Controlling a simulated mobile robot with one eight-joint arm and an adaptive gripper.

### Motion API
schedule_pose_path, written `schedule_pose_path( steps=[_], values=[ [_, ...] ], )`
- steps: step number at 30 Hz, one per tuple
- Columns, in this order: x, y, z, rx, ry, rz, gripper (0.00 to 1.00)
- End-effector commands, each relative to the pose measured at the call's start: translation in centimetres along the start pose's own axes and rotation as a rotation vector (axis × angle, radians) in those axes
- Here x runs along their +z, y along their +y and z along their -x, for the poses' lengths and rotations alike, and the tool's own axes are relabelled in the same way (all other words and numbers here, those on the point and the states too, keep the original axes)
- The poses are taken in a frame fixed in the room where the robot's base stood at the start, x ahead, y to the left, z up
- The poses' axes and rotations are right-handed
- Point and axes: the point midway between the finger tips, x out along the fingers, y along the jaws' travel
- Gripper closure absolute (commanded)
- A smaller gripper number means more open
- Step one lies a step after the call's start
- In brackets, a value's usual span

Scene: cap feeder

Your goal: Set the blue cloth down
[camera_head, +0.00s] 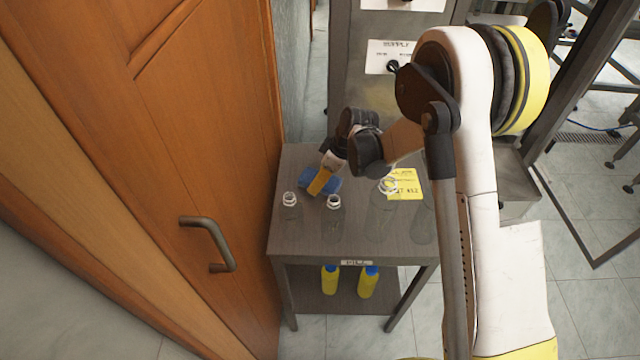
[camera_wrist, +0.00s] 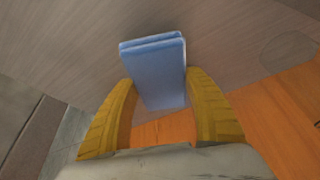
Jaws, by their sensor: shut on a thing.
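The blue cloth (camera_wrist: 155,75) is a folded light-blue block between the two yellow fingers of my gripper (camera_wrist: 158,98) in the wrist view. The fingers close on its sides, and its far end sticks out past the fingertips. In the head view the blue cloth (camera_head: 332,185) shows beside the yellow finger of my gripper (camera_head: 318,186), over the back left of the small grey table (camera_head: 380,245). I cannot tell whether the cloth touches the tabletop.
Clear bottles with white necks (camera_head: 334,203) stand along the table's front half, close to the cloth. A yellow note (camera_head: 405,184) lies at the back right. Two yellow bottles with blue caps (camera_head: 368,282) stand on the lower shelf. A wooden door (camera_head: 200,130) borders the left side.

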Motion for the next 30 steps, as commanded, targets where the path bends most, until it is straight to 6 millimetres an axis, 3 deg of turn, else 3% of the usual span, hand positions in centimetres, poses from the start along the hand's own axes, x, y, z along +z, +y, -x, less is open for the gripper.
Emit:
schedule_pose_path(
  steps=[1, 12, 13, 15, 25, 30],
  values=[
    [0.3, 0.0, -0.7, 0.0, 0.0, 0.0, 0.69],
    [0.5, 0.0, -1.0, 0.0, 0.0, 0.0, 0.69],
    [0.4, 0.0, -1.0, 0.0, 0.0, 0.0, 0.35],
    [0.4, 0.0, -0.9, 0.0, 0.0, 0.0, 0.19],
    [0.3, 0.0, -0.6, 0.0, 0.0, 0.0, 0.19],
    [0.2, 0.1, 1.8, 0.0, 0.0, -0.002, 0.19]
  ],
)
